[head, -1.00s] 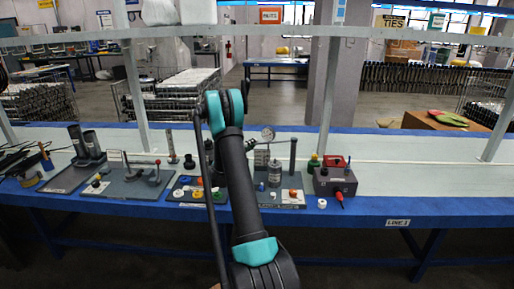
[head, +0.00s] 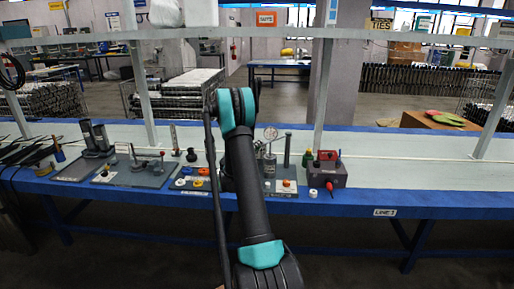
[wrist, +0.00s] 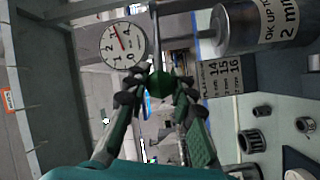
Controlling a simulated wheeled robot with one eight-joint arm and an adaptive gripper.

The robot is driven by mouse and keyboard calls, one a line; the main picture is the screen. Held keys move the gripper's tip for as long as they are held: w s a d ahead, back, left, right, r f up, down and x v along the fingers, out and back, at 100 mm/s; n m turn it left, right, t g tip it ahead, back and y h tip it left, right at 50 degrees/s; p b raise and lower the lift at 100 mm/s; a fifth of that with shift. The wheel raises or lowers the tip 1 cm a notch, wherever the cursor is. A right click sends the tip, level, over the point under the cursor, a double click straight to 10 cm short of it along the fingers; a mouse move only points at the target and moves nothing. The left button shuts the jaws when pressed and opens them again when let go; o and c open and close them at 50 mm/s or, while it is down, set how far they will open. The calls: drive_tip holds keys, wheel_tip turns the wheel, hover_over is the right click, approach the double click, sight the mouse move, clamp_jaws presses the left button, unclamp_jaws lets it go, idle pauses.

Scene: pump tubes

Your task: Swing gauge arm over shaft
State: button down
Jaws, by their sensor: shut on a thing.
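The round white dial gauge (head: 270,133) shows above the bench, left of an upright grey post (head: 288,150). In the wrist view the dial (wrist: 123,45) is close, at upper left. A grey cylinder, likely the shaft (wrist: 262,25), labelled "OK UP TO 2 mm", is at upper right, apart from the dial; in the head view the cylinder (head: 270,165) stands below the dial. My gripper (wrist: 158,88) is shut on a dark green ball knob (wrist: 159,84), at the end of a thin rod. My arm hides the gripper in the head view.
A grey box with a red plug (head: 327,172) stands right of the gauge plate. Coloured rings (head: 195,178) and a plate with posts (head: 135,170) are to the left. A shelf rail (head: 400,40) and uprights (head: 320,95) cross above.

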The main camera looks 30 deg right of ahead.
drive_tip(key=shift+s+d+f, duration=0.1)
drive_tip(key=shift+s, duration=0.15)
drive_tip(key=c, duration=1.3)
unclamp_jaws()
drive_tip(key=shift+o, duration=0.2)
drive_tip(key=shift+s+a, duration=0.1)
drive_tip(key=shift+a, duration=0.35)
drive_tip(key=v, duration=1.1)
drive_tip(key=shift+s, duration=0.1)
